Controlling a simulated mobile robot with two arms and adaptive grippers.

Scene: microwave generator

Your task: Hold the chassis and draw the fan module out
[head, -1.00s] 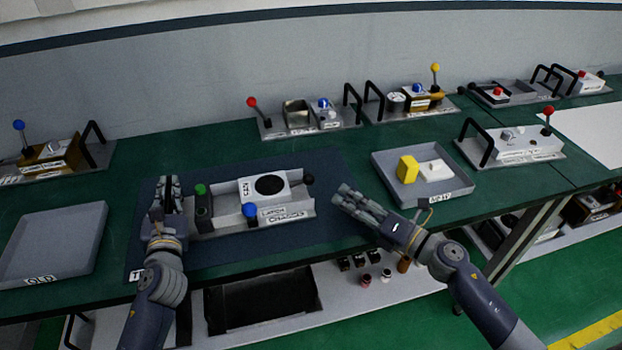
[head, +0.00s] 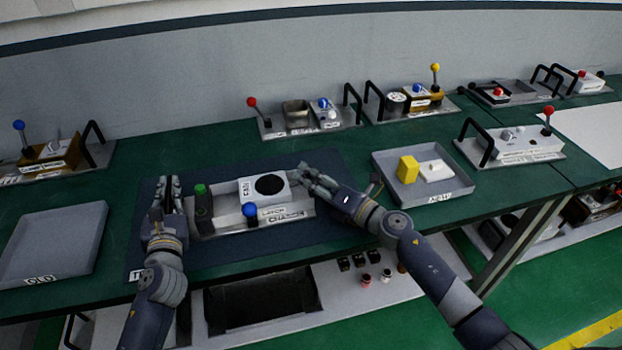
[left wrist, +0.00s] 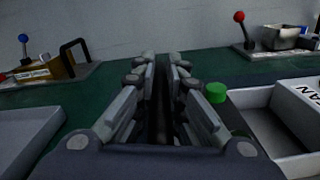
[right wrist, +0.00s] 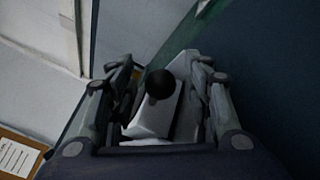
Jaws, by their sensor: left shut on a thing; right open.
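The chassis (head: 232,227) is a grey tray on a dark mat, with a green-topped post (head: 202,205) and a blue latch knob (head: 250,209). The white fan module (head: 247,190), with a black disc on top, sits in it. My left gripper (head: 168,182) is at the chassis's left end, shut on a dark upright bar, seemingly its handle, between the fingers in the left wrist view (left wrist: 162,100). My right gripper (head: 305,172) is open at the module's right end. In the right wrist view the module's black knob (right wrist: 160,83) lies between the spread fingers.
An empty grey tray (head: 88,215) stands at the left. A tray (head: 455,187) at the right holds a yellow block (head: 407,168) and a white piece (head: 434,169). Other units with handles and levers line the back of the green bench (head: 180,150).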

